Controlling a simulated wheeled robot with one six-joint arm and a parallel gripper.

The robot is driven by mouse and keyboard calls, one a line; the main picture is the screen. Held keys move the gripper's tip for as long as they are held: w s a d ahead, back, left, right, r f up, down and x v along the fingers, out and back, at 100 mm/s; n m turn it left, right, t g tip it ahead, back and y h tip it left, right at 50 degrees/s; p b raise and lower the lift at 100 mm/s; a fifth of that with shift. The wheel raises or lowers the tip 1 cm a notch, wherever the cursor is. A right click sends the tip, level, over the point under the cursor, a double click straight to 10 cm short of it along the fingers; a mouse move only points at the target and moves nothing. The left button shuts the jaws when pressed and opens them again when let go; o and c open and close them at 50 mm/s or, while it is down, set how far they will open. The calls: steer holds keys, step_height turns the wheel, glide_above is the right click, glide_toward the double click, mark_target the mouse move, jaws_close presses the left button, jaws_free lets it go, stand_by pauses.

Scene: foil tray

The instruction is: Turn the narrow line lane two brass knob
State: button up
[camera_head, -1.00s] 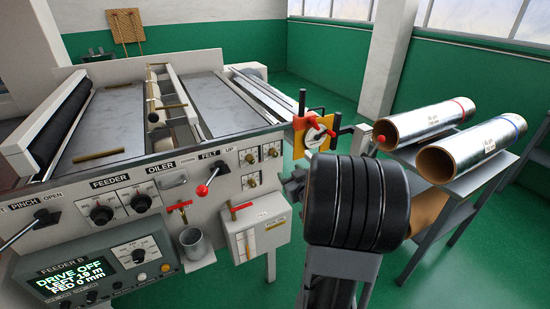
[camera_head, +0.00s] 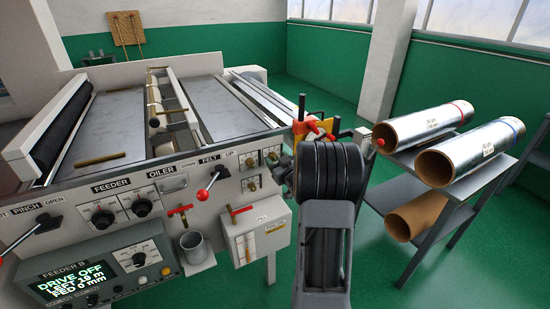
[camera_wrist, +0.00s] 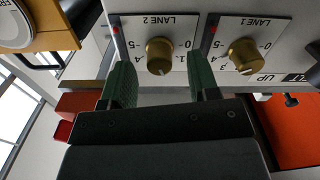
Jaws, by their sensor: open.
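In the wrist view, which shows the panel upside down, the brass knob under the label LANE 2 (camera_wrist: 159,56) sits on a white scale plate. A matching brass LANE 1 knob (camera_wrist: 244,56) is to its right. My gripper (camera_wrist: 163,72) is open and empty. Its green fingers appear on either side of the LANE 2 knob; whether they touch it, I cannot tell. In the head view, brass knobs (camera_head: 250,158) are in two rows on the panel's right end. My wrist stands in front there and hides part of the lower row. No narrow-line label is readable.
The red-tipped felt lever (camera_head: 203,194) sticks out left of the knobs. A rack (camera_head: 410,165) with foil rolls stands further right. The feeder screen (camera_head: 77,279) reads DRIVE OFF.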

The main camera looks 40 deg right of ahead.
steer(key=shift+w+d, duration=0.1)
steer(key=shift+w, duration=0.7)
steer(key=shift+c, duration=0.4)
steer(key=c, duration=0.8)
